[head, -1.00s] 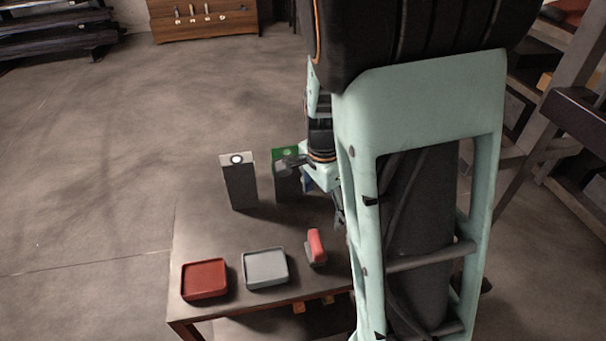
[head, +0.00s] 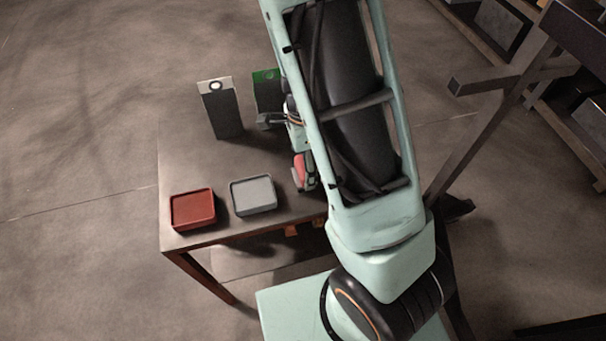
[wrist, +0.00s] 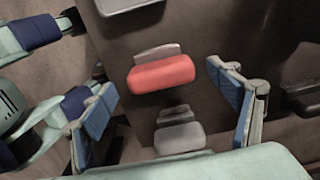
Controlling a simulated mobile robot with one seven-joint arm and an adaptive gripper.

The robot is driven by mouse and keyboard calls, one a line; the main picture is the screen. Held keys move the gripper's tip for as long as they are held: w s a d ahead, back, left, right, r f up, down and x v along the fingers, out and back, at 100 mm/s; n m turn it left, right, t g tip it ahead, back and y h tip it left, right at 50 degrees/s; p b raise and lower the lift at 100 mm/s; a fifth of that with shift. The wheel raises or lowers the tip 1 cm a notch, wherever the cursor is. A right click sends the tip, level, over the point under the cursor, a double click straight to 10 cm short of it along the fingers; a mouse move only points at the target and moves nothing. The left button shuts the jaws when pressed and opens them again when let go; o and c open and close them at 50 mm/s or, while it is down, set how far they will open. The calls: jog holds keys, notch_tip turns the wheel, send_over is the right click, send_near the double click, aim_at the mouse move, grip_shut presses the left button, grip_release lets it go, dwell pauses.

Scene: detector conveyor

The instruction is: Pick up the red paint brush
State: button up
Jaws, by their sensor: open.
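The red paint brush (head: 301,171) is on the dark table near its front right part, partly hidden by my arm in the head view. In the wrist view its red part (wrist: 162,75) lies across the middle, with a grey strip along its upper side. My gripper (wrist: 160,84) is open and empty, one blue-padded finger to the left and one to the right of the red part, with gaps on both sides. A grey rounded piece (wrist: 180,137) shows below the red part; I cannot tell whether it belongs to the brush.
A red tray (head: 192,210) and a grey tray (head: 253,195) sit left of the brush. A dark box with a white top (head: 222,112) and a green-topped box (head: 266,92) stand farther back. The table's left middle (head: 180,150) is clear.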

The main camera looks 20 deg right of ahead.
notch_tip(320, 180, down, 2)
jog(key=shift+f, duration=0.15)
jog(key=c, duration=1.3)
